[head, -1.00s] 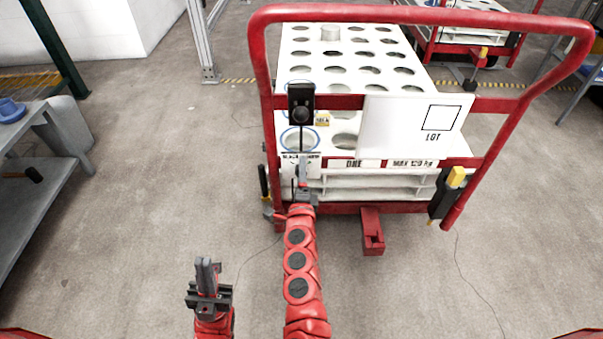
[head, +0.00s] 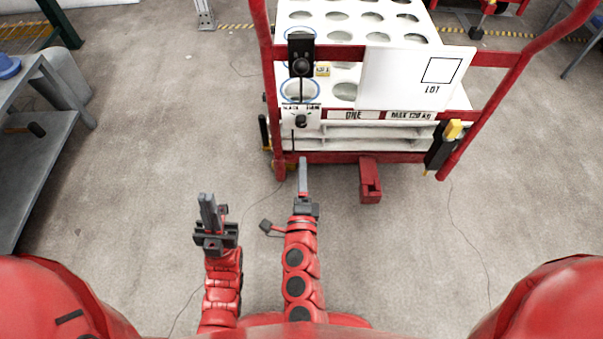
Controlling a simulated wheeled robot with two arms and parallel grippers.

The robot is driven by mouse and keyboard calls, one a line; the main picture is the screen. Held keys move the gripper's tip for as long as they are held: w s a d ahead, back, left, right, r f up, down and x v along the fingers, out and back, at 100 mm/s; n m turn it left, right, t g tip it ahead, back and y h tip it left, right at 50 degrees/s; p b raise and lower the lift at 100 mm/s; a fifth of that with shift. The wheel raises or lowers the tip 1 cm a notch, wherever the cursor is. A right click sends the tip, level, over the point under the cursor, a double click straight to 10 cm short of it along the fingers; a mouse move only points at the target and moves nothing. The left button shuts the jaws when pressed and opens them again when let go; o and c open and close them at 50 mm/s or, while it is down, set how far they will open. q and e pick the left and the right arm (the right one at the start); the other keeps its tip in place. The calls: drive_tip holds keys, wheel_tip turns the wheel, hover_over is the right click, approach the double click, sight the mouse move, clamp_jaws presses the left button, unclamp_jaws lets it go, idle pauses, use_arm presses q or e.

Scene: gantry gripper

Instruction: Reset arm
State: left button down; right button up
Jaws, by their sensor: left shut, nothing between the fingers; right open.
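My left gripper (head: 209,212) is at the lower middle left, pointing forward over the bare floor. Its grey fingers are together and hold nothing. My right gripper (head: 303,180) is to its right, also pointing forward, its grey fingers seen nearly edge-on, so the gap between them is hidden. Nothing shows in it. In the picture its tip lies just below the lower red rail of the cart, left of the red pedal (head: 370,181). I cannot tell whether it touches the cart.
A red-framed cart with a white holed rack (head: 345,75) stands ahead, bearing a white LOT board (head: 416,80). A grey shelf table (head: 45,140) stands at the left. The floor between table and cart is clear. Thin cables show on the floor.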

drive_tip(key=shift+s, duration=0.4)
